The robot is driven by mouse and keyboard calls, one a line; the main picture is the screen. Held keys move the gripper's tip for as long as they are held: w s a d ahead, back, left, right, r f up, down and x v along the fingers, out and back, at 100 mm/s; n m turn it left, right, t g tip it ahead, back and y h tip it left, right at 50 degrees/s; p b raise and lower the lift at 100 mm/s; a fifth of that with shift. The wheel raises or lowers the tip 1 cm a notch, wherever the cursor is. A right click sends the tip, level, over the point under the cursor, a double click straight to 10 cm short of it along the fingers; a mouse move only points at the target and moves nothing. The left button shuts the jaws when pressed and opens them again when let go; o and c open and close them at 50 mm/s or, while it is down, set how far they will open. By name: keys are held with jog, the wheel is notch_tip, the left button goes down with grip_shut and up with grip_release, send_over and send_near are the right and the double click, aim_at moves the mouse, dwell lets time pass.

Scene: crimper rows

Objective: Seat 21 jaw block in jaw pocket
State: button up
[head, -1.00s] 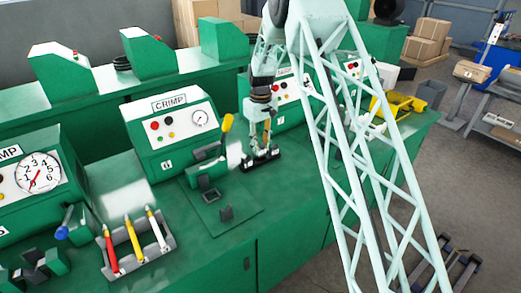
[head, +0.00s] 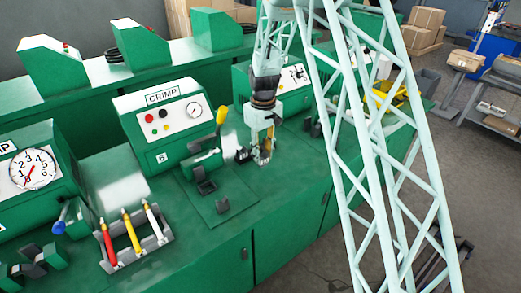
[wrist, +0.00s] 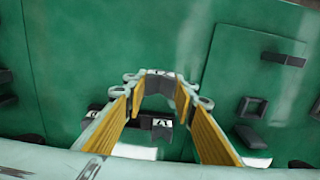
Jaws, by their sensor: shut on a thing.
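My gripper (head: 264,160) is over the bench, right of the crimp press marked 6. In the wrist view its yellow-padded fingers (wrist: 160,92) are shut on a small dark grey jaw block (wrist: 160,75) with a white label I cannot read clearly. A dark block rack (wrist: 102,110) with another labelled block (wrist: 161,123) shows behind the fingers. The rack also shows in the head view (head: 243,155), partly hidden by my gripper. A dark square open-topped pocket (wrist: 252,107) lies to the right in the wrist view, and in front of the press in the head view (head: 206,187).
The press (head: 165,125) has a yellow-handled lever (head: 221,117). A tool rack (head: 140,250) with coloured-handled tools is at front left. Bare green bench lies between gripper and pocket.

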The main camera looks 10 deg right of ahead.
jog(key=shift+s+r, duration=0.15)
jog(key=shift+s, duration=1)
